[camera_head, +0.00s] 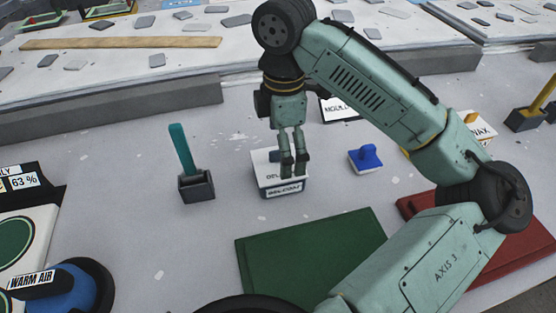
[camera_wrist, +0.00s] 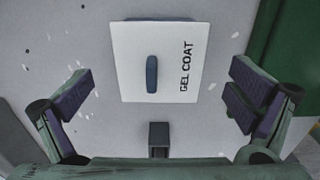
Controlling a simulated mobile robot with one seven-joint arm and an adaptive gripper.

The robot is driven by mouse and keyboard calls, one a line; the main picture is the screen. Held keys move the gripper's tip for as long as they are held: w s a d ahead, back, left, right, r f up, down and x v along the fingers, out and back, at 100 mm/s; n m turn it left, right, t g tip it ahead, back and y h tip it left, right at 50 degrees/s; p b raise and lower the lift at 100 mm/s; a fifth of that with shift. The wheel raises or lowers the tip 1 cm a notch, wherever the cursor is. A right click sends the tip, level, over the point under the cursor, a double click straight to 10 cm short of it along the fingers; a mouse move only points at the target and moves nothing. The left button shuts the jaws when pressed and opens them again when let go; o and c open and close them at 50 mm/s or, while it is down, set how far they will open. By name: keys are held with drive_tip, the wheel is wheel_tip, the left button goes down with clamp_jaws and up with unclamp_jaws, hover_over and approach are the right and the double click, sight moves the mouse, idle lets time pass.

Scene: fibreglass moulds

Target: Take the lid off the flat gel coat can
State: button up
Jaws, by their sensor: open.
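The flat gel coat can (camera_head: 283,189) is a low white box with a dark label band, standing on the grey table near the middle of the head view. In the wrist view its square white lid (camera_wrist: 131,45) is seen from above, marked GEL COAT. A short blue-grey grip (camera_wrist: 152,74) stands up near the lid's middle. The lid is on the can. My gripper (camera_head: 294,168) points down over the can and hides part of its top. In the wrist view my gripper (camera_wrist: 162,95) is open and empty, its fingers spread wide on both sides of the lid.
A dark holder with a teal handle (camera_head: 181,150) stands left of the can. A white block with a blue top (camera_head: 367,158) stands right. A green mat (camera_head: 310,245) lies in front, a red mat (camera_head: 515,240) farther right. Bare table surrounds the can.

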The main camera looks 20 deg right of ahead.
sight(278, 160)
drive_tip(key=shift+f, duration=1.2)
drive_tip(key=shift+c, duration=0.6)
drive_tip(key=c, duration=1.8)
drive_tip(key=shift+a, duration=0.1)
drive_tip(key=c, duration=0.3)
